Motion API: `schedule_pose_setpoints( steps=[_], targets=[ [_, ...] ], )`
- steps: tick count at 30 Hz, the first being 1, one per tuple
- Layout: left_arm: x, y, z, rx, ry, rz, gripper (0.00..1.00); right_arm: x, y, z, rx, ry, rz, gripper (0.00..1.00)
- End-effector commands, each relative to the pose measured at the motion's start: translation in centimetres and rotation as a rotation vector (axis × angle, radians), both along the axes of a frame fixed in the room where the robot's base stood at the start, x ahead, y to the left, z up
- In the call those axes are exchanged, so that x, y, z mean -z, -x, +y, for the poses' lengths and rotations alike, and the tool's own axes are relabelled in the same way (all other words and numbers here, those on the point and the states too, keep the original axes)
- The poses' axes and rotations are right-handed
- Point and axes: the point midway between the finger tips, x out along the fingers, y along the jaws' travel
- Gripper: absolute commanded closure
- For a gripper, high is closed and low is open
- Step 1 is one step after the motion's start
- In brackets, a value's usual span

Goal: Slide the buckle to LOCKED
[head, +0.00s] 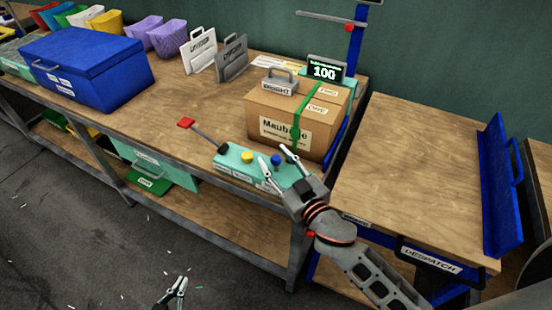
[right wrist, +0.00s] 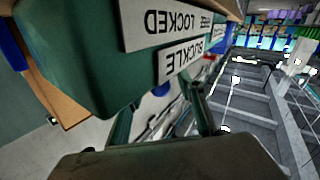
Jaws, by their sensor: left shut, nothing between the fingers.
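A teal control box (head: 232,167) on the bench's front edge carries a black, a yellow and a blue knob (head: 277,160). In the right wrist view its front (right wrist: 80,60) fills the upper left, with upside-down labels BUCKLE (right wrist: 194,62) and FREE LOCKED (right wrist: 178,22); the blue knob (right wrist: 162,89) shows below the BUCKLE label. My right gripper (head: 274,154) is open, its fingertips on either side of the blue knob in the picture; contact cannot be told. My left gripper (head: 177,287) is shut and empty, low over the floor at the bottom.
A cardboard box (head: 285,125) with a green strap (head: 310,95) and a grey handled weight (head: 278,84) stands just behind the control box. A display (head: 325,70) reads 100. A red-ended lever (head: 187,123) sticks up left. The DESPATCH table (head: 415,180) at right is clear.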

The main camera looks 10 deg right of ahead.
Motion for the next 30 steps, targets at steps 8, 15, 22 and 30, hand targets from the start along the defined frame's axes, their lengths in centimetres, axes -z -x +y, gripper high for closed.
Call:
schedule_pose_setpoints(
  steps=[8, 15, 22, 30],
  targets=[
    [-0.1, -0.1, 0.0, -0.001, 0.0, -0.002, 1.0, 0.0, -0.1, 0.0, 0.0, 0.0, 0.0, 0.65],
    [0.1, 0.0, 0.1, -0.001, -0.001, 0.002, 1.0, 0.0, -0.1, 0.0, 0.0, 0.0, 0.0, 1.0],
    [-0.2, 0.1, 0.1, -0.002, -0.002, 0.005, 1.0, 0.0, 1.3, -1.7, 0.002, -0.001, 0.004, 1.0],
    [-1.0, 0.1, 0.1, -0.001, -0.002, 0.004, 1.0, -0.1, 3.2, -4.2, 0.001, -0.001, 0.001, 1.0]
  ],
)
